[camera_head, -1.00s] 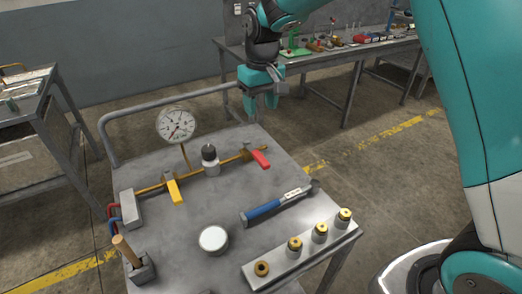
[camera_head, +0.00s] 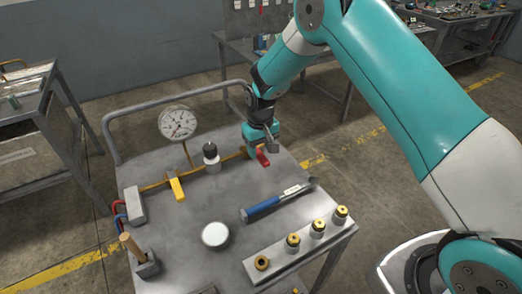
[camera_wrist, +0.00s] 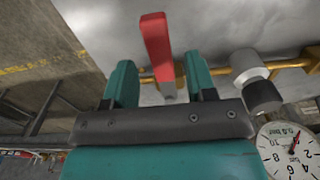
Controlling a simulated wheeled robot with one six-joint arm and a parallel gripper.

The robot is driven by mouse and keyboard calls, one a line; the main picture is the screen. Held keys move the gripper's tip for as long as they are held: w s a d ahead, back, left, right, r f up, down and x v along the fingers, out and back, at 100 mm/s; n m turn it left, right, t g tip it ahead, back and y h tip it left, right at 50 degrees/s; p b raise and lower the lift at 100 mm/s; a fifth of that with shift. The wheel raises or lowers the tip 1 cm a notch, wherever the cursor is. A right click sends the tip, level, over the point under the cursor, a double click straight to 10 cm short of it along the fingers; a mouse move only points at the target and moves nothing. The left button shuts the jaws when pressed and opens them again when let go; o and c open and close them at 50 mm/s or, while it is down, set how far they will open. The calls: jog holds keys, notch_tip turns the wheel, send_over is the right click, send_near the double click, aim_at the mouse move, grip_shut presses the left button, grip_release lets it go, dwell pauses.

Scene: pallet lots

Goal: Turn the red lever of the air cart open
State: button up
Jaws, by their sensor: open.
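The air cart (camera_head: 190,215) is a grey metal table with a brass pipe along its back part. The red lever (camera_head: 262,157) sits at the right end of this pipe. It also shows in the wrist view (camera_wrist: 157,45), where it reaches out past the fingertips. My gripper (camera_head: 266,142) is over the lever at the cart's back right. In the wrist view my gripper (camera_wrist: 160,64) is open, with one teal finger on each side of the lever. Gaps show between lever and fingers, and I see no grip on it. The lever's pivot is partly hidden behind the gripper.
A dial gauge (camera_head: 177,122), a white valve with dark knob (camera_head: 211,157) and a yellow lever (camera_head: 177,189) share the pipe. A rail (camera_head: 150,103) edges the back.

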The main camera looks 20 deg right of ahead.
jog(key=shift+f, duration=1.1)
grip_shut()
